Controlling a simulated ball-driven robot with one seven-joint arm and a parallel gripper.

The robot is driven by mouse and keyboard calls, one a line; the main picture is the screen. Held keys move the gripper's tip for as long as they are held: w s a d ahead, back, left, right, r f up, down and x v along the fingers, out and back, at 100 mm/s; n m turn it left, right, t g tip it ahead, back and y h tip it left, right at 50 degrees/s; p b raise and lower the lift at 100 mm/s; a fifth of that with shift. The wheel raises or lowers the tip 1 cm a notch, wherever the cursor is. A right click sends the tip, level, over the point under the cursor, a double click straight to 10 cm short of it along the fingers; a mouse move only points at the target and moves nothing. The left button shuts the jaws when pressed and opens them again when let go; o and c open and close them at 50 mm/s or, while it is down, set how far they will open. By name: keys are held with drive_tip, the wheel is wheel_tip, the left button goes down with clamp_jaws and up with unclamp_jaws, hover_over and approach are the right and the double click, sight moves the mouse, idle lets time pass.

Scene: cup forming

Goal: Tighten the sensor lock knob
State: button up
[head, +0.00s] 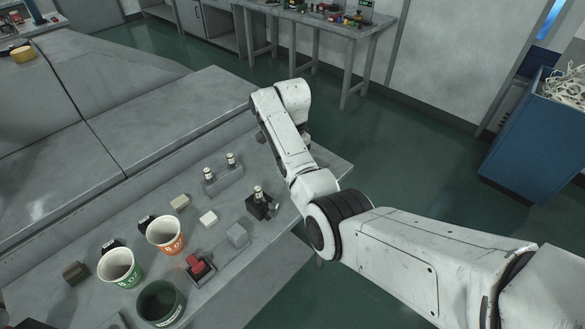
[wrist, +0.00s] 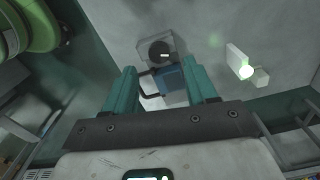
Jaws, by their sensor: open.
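In the wrist view a dark round knob (wrist: 160,52) with a short white mark sits on a pale grey block. I take it to be the sensor lock knob. A blue block (wrist: 170,80) with a dark loop at its left adjoins it on the near side. My gripper (wrist: 160,68) is open, its two teal fingers spread left and right of the blue block, with the knob just beyond the fingertips. I cannot tell whether the fingers touch anything. In the head view my arm reaches past the table's right end and hides the gripper and knob.
The grey table holds a white-green cup (head: 119,268), a white-orange cup (head: 166,236), a dark green cup (head: 160,303), a red-topped fixture (head: 198,267) and a black block with a post (head: 260,203). A blue bin (head: 535,135) stands at right. Green floor is clear beyond the table.

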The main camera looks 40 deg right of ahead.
wheel_tip(320, 180, up, 6)
drive_tip(key=shift+f+b, duration=0.1)
drive_tip(key=shift+b, duration=0.25)
idle(0.4)
drive_tip(key=s+a+f+n, duration=0.1)
drive_tip(key=s+f, duration=0.1)
drive_tip(key=f, duration=0.1)
drive_tip(key=s+a+f+n, duration=0.1)
drive_tip(key=s+f, duration=0.1)
drive_tip(key=s+a+f+n, duration=0.1)
drive_tip(key=s+f, duration=0.1)
drive_tip(key=f, duration=0.1)
drive_tip(key=shift+s+a+f+n+b, duration=0.15)
drive_tip(key=shift+a+f+n+b, duration=0.15)
drive_tip(key=shift+a+n, duration=0.1)
drive_tip(key=s+a+f+n, duration=0.5)
drive_tip(key=s+f+n, duration=0.15)
drive_tip(key=s, duration=0.35)
drive_tip(key=s+a+n, duration=0.4)
drive_tip(key=s, duration=0.5)
drive_tip(key=s+a+n+t+b, duration=0.1)
drive_tip(key=s+a+n, duration=0.3)
drive_tip(key=s, duration=0.6)
drive_tip(key=shift+s+a+f+b, duration=0.25)
drive_tip(key=shift+a+f+b, duration=0.05)
drive_tip(key=shift+a+f, duration=0.05)
idle(1.3)
